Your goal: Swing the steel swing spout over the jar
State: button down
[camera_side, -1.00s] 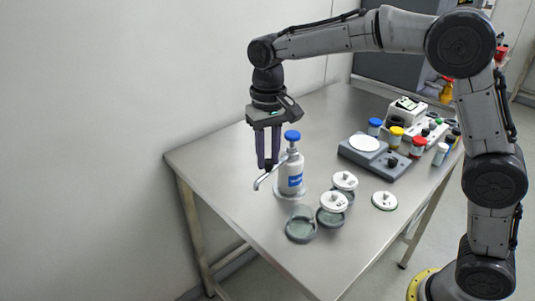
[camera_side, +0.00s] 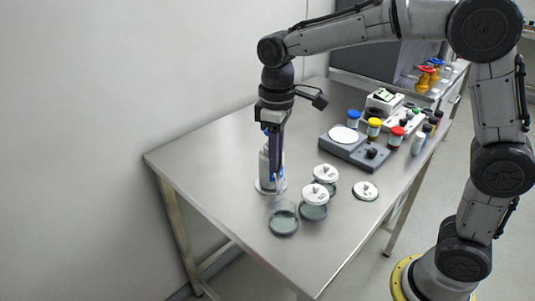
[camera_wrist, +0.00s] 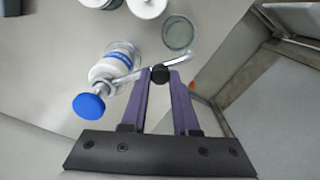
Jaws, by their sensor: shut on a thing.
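The white bottle with a blue cap (camera_wrist: 90,106) stands on the steel table, partly hidden behind my gripper in the side view (camera_side: 264,163). The steel swing spout (camera_wrist: 130,74) runs out from the bottle's neck in the wrist view. My gripper (camera_wrist: 160,75) is shut on the spout at a dark round knob (camera_wrist: 160,73). The spout's bent free end is close to the near rim of the open glass jar (camera_wrist: 178,34); I cannot tell whether it is over the mouth. The jar (camera_side: 284,223) stands in front of the bottle in the side view.
Two lidded jars (camera_side: 314,196) (camera_side: 326,174) stand right of the open jar, with a loose lid (camera_side: 365,190) farther right. A scale (camera_side: 352,146) and several colour-capped containers (camera_side: 374,127) are at the back right. The table's left side is bare.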

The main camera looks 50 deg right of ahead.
aim_at(280, 160)
jog(key=shift+s+d+r+n, duration=0.1)
jog(key=shift+s+d+n, duration=0.2)
jog(key=shift+n, duration=0.3)
jog(key=c, duration=0.7)
grip_release()
jog(key=shift+o, duration=0.2)
notch_tip(280, 160, up, 14)
